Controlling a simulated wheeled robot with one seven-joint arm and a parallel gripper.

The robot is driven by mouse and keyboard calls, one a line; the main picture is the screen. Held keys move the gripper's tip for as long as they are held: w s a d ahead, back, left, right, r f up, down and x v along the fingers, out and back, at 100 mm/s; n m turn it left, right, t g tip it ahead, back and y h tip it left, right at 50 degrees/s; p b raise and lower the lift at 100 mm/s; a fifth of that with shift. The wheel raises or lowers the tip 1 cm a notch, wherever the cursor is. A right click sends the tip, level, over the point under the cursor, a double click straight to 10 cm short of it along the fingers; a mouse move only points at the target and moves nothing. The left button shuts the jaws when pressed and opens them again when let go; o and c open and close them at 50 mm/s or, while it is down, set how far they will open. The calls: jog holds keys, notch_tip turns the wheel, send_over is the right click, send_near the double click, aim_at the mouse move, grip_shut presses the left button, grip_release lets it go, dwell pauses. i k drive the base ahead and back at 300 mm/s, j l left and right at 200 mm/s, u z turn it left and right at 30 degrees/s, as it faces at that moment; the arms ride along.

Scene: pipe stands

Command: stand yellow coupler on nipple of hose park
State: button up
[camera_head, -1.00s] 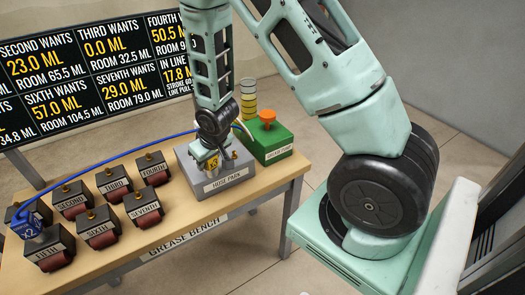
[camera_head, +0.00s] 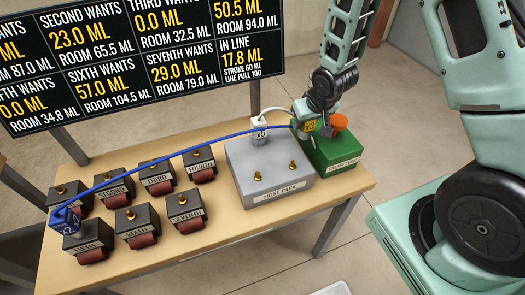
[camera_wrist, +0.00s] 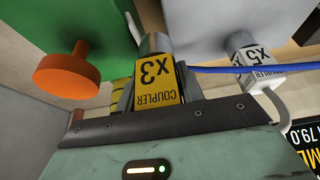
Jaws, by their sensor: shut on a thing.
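The yellow coupler (camera_head: 309,127), marked x3, is held in my gripper (camera_head: 314,121) at the left side of the green box. In the wrist view the yellow coupler (camera_wrist: 158,82) sits between the fingers, its grey end toward the green box. I cannot tell whether it touches the box. The hose park (camera_head: 270,178) is a grey block left of my gripper. Two bare brass nipples show on its top, a left one (camera_head: 258,175) and a right one (camera_head: 293,165). The white x5 coupler (camera_head: 259,131) stands at its back.
The green box (camera_head: 332,148) carries an orange knob (camera_head: 339,122). A blue hose (camera_head: 190,152) runs across the bench from the blue x2 coupler (camera_head: 65,220) toward my gripper. Several dark labelled blocks stand on the left. The bench's front edge (camera_head: 250,225) is clear.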

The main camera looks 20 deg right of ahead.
aim_at(68, 223)
jog(key=k+u, duration=0.15)
jog(key=u, duration=0.2)
jog(key=k+l+u, duration=0.1)
jog(key=u, duration=0.25)
jog(key=k+j+u, duration=0.1)
jog(key=k+u, duration=0.25)
jog(key=i, duration=0.05)
